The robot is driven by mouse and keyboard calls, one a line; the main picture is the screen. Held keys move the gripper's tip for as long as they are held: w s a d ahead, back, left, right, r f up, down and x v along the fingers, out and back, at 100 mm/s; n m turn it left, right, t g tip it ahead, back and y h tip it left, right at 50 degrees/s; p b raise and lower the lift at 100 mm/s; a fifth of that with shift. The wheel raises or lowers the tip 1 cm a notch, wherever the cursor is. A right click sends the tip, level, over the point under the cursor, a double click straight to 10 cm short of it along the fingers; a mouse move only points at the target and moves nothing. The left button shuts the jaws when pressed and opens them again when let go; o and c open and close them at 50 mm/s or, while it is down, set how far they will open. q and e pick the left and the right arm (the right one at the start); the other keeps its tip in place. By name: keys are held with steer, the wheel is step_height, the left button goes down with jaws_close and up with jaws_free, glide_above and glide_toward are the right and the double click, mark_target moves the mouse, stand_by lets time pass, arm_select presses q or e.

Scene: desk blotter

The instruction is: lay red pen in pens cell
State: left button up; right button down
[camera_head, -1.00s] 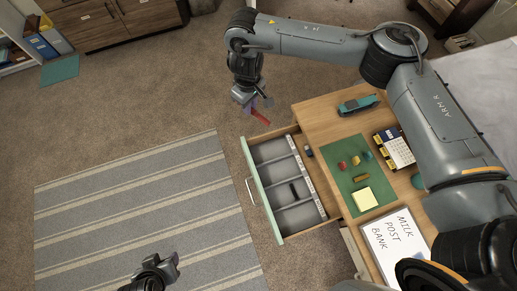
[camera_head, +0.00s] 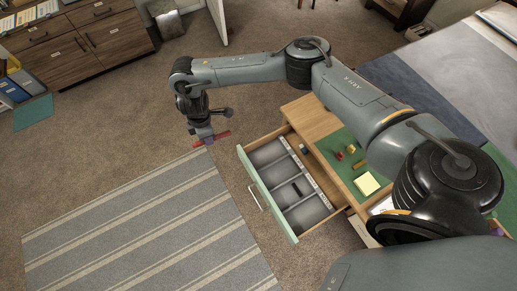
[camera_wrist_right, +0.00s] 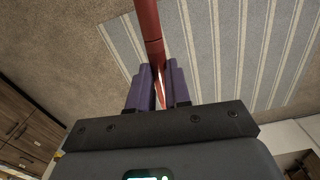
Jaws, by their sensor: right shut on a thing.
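My right gripper (camera_head: 209,138) is shut on the red pen (camera_head: 223,134) and holds it in the air, left of the drawer's back left corner. In the right wrist view the pen (camera_wrist_right: 149,24) passes between the purple fingers of the gripper (camera_wrist_right: 160,80). The open drawer (camera_head: 244,160) has a green front and several grey cells side by side, with pale label strips at the desk end. The labels are too small to read, so I cannot tell which is the pens cell. A dark object (camera_head: 297,188) lies in a middle cell. My left gripper is out of view.
The wooden desk (camera_head: 304,113) right of the drawer carries a green blotter (camera_head: 345,174) with a yellow note pad (camera_head: 367,184) and small coloured items. My right arm hides part of the desk. The striped rug (camera_head: 130,225) and carpet left of the drawer are clear.

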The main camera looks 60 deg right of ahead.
steer(key=s+d+f+n+b, duration=0.2)
steer(key=s+d+f+n, duration=0.25)
steer(key=d+f, duration=0.4)
steer(key=n+b, duration=0.2)
steer(key=b, duration=0.3)
glide_above(266, 155)
steer(key=shift+m, duration=0.25)
step_height(266, 155, down, 16)
steer(key=shift+a+r, duration=0.15)
steer(key=shift+r, duration=0.05)
steer(key=shift+f, duration=1.85)
steer(key=shift+f+b, duration=0.3)
steer(key=shift+f, duration=0.1)
